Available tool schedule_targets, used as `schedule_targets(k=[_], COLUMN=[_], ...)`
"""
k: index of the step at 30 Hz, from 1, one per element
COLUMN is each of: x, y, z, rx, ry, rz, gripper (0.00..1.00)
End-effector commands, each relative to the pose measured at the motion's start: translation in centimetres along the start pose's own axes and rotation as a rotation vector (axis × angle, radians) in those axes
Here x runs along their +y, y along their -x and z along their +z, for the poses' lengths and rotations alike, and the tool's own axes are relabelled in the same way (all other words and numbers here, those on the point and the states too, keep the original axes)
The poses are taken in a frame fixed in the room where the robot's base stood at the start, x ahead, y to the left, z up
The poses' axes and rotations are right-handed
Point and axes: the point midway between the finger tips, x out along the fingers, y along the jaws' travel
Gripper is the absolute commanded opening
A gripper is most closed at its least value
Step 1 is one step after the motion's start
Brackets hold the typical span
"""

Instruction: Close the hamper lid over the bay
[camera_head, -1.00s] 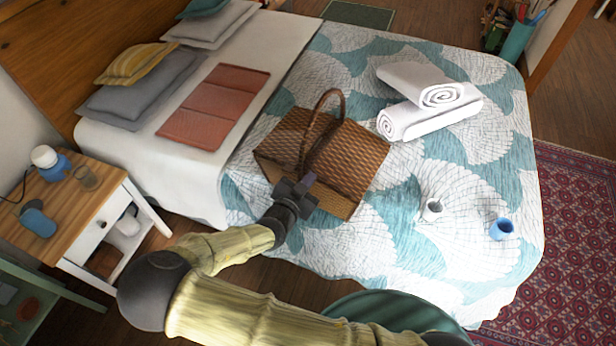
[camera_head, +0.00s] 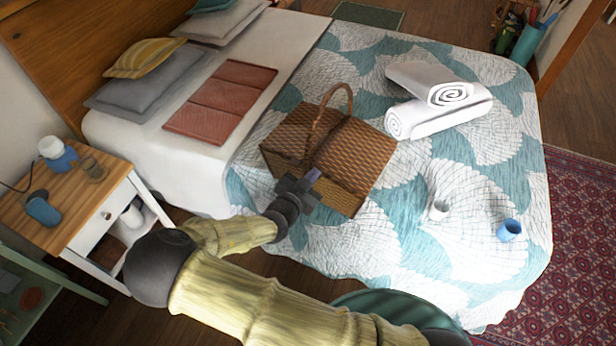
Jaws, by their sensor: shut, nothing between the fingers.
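The wicker hamper (camera_head: 360,150) stands on the bed with its arched handle (camera_head: 326,118) upright across the middle. Its woven top shows on both sides of the handle, and both halves look down, though the near edge is partly hidden by my arm. My gripper (camera_head: 308,180) is at the hamper's near side, just below the foot of the handle. Its fingers are shut with nothing held. I cannot tell whether they touch the wicker.
Rolled white towels (camera_head: 440,120) lie right of the hamper. A folded red cloth (camera_head: 220,100) lies left. A nightstand (camera_head: 75,215) stands at the left.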

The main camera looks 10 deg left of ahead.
Motion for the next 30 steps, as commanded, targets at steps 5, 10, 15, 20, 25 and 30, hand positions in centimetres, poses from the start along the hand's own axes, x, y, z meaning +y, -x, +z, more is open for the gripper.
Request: schedule_targets(k=[5,10,15,20,25,30], x=[-0.1,-0.1,-0.2,-0.2,-0.3,-0.3], y=[0.1,0.2,0.5,1.4,4.4,7.6], z=[0.1,-0.7,-2.9,-4.0,-3.8,-3.8], rx=[-0.004,-0.003,-0.001,-0.002,-0.002,-0.001], ry=[0.002,0.000,-0.002,-0.003,-0.004,-0.005], rz=[-0.002,0.001,0.004,0.005,0.003,0.004], gripper=[0.00,0.00,0.00,0.00,0.00,0.00])
